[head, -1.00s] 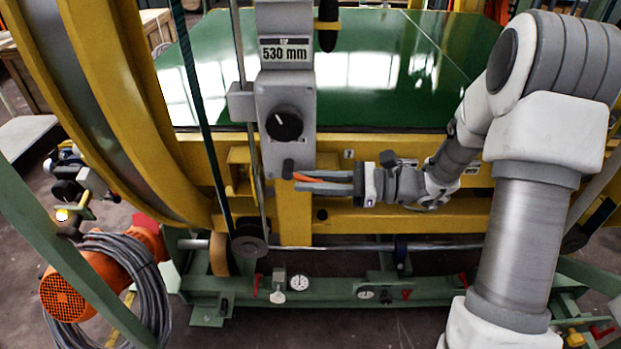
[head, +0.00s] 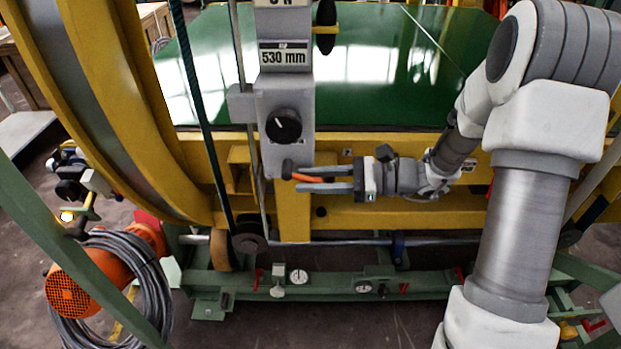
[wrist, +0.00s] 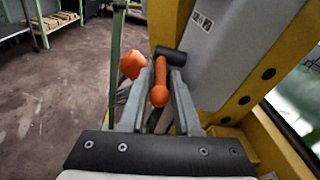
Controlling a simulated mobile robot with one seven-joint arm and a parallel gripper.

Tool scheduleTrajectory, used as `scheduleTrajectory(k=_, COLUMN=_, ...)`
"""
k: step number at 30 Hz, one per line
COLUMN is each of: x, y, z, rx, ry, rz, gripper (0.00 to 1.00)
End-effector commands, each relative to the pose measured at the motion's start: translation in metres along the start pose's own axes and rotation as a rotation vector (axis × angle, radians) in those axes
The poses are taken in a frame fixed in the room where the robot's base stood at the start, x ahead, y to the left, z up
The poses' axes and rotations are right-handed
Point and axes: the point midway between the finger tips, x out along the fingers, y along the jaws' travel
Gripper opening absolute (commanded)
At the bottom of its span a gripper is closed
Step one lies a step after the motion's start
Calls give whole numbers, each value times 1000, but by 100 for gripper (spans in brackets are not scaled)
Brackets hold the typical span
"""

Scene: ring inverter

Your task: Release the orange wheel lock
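The orange wheel lock handle (head: 306,178) is a short orange bar with a dark end. It sits at the lower right of the grey column with the 530 mm label. My gripper (head: 312,180) reaches it from the right. In the wrist view the orange handle (wrist: 159,95) points at the camera between the two grey fingers of my gripper (wrist: 163,80), with a dark crosspiece (wrist: 170,56) at its far end. The fingers are parted around the handle; I cannot make out firm contact. Part of the handle is hidden by the fingers in the head view.
The grey column (head: 283,95) with a black knob (head: 284,126) stands just left of my gripper. A yellow beam (head: 400,216) runs behind it. A large yellow ring (head: 125,110) and an orange motor (head: 72,288) with coiled cable are at left. A green bed (head: 370,75) lies behind.

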Motion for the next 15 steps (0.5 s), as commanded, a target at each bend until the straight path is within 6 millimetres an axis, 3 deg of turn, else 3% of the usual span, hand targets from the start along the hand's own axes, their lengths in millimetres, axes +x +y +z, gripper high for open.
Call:
scheduleTrajectory(k=5, x=-26, y=-2, z=1, rx=1, ry=2, rz=-6, gripper=31)
scheduleTrajectory(k=15, x=-110, y=-2, z=2, rx=0, ry=2, rz=-6, gripper=31)
